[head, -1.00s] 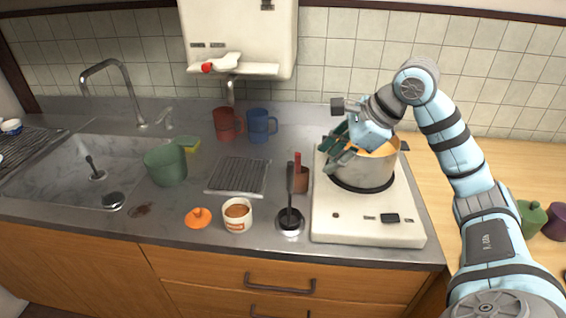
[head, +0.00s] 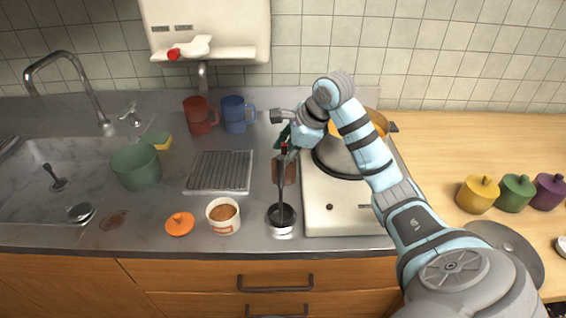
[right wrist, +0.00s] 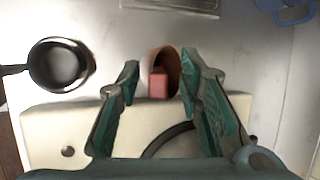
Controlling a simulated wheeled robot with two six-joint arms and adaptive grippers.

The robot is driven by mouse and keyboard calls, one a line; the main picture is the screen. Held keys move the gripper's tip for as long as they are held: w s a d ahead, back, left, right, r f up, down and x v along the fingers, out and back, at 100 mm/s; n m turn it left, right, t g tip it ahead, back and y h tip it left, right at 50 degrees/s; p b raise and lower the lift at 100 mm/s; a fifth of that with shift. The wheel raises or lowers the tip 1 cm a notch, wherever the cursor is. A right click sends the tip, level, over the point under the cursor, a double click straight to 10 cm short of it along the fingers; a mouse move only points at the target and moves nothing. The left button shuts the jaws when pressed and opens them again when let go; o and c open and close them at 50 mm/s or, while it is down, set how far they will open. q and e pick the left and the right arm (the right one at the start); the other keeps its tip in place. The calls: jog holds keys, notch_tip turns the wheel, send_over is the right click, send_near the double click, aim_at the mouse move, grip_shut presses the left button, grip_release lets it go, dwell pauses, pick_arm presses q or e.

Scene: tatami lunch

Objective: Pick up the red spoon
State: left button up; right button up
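The red spoon stands handle up in a brown cup (head: 291,172); its red handle end (head: 284,148) shows just under my right gripper (head: 284,140) in the head view. In the right wrist view the red spoon (right wrist: 159,84) shows as a red block at the mouth of the brown cup (right wrist: 174,70). My right gripper (right wrist: 160,74) is open, with one green finger on each side of the spoon, and is not closed on it. The spoon's lower part is hidden in the cup. My left gripper is not in view.
A small black-and-silver pot (head: 281,228) with an upright dark handle stands just in front of the cup. The white stove (head: 345,220) with a large pot is on the right. A white tub (head: 223,226), orange lid (head: 180,223) and wire rack (head: 220,172) lie left.

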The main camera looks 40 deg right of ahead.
jog(key=shift+x, duration=0.85)
jog(key=shift+s, duration=0.2)
jog(key=shift+c, duration=0.5)
grip_shut()
jog(key=shift+r, duration=0.15)
